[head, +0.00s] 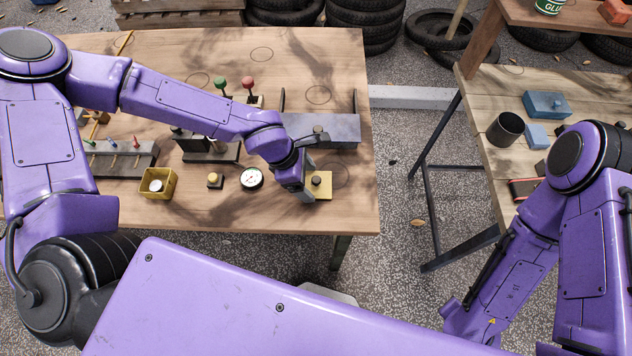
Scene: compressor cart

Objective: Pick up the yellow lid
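The yellow lid (324,191) is a flat square plate with a dark knob, lying near the front right corner of the left wooden table (345,215). My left gripper (308,186) points down at the lid's left side, next to the knob, and covers part of the lid. The view does not show whether its fingers are open or shut, or whether they touch the knob. An open yellow box (158,191) with a pale round thing inside stands further left on the same table. My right arm is at the right, but its gripper is not visible.
A gap separates this table from the right bench (480,85), which holds a dark cup (506,129).

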